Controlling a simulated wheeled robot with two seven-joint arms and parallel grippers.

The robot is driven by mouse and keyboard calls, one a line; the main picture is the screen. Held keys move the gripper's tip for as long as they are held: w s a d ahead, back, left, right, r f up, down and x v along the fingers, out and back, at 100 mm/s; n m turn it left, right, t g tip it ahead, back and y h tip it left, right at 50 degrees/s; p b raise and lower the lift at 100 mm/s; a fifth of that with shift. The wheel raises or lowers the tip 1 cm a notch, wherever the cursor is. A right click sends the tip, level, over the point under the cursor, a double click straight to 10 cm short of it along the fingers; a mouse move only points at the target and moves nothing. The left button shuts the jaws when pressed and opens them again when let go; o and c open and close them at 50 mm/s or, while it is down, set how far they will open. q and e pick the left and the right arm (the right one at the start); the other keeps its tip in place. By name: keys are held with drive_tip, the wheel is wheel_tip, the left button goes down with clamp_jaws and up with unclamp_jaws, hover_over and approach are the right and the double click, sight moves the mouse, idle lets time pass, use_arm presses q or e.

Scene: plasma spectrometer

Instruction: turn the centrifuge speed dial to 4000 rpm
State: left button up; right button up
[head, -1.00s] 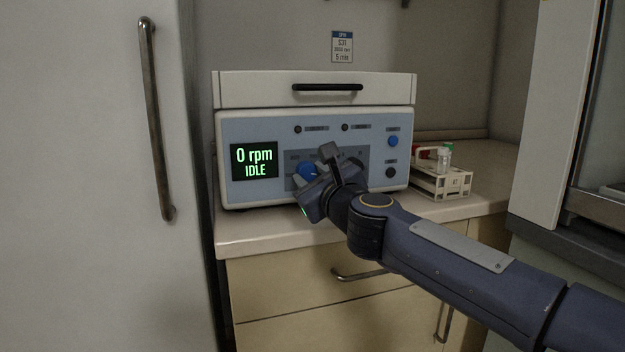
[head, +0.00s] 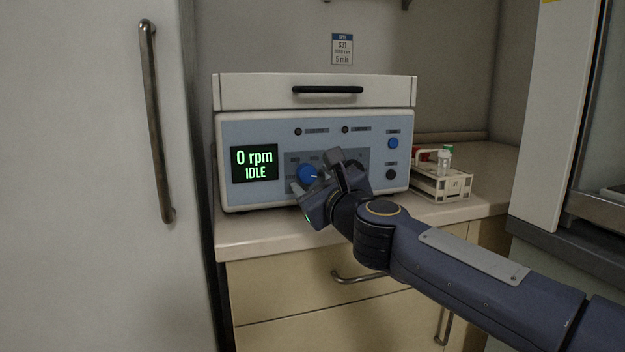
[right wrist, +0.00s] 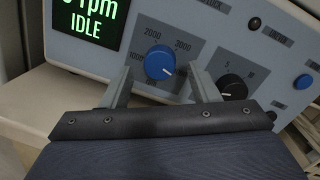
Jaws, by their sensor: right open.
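The centrifuge (head: 232,125) stands on the counter, its display (head: 254,164) reading "0 rpm IDLE". The blue speed dial (head: 307,174) is on the front panel; it also shows in the right wrist view (right wrist: 160,62). Its white pointer line points to the lower right in that view. The marks 1000, 2000 and 3000 show around it; no 4000 mark is readable. My right gripper (head: 315,171) is open in front of the dial. In the right wrist view, its fingers (right wrist: 160,74) lie either side of the dial with gaps; contact is not visible. My left gripper is not in view.
A black knob (right wrist: 233,87) sits right of the speed dial, near the right finger. A blue button (head: 393,143) is farther right. A tube rack (head: 446,188) stands on the counter right of the centrifuge. A tall door with a handle (head: 157,120) is at left.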

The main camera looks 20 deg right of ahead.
drive_tip(key=s, duration=0.6)
drive_tip(key=shift+d+f, duration=0.2)
drive_tip(key=shift+d, duration=0.15)
drive_tip(key=shift+s, duration=0.1)
drive_tip(key=s+d+f+n+g+y, duration=0.1)
drive_tip(key=s+f+n+g, duration=0.5)
drive_tip(key=s+f+n, duration=0.9)
drive_tip(key=s+d+f+n+g+y, duration=0.1)
drive_tip(key=s+f+n+g, duration=0.5)
drive_tip(key=s+f+n, duration=0.8)
wheel_tip(320, 180, up, 32)
drive_tip(key=w+m+p, duration=0.1)
drive_tip(key=p, duration=3.5)
drive_tip(key=shift+r+g, duration=0.25)
drive_tip(key=shift+g, duration=0.15)
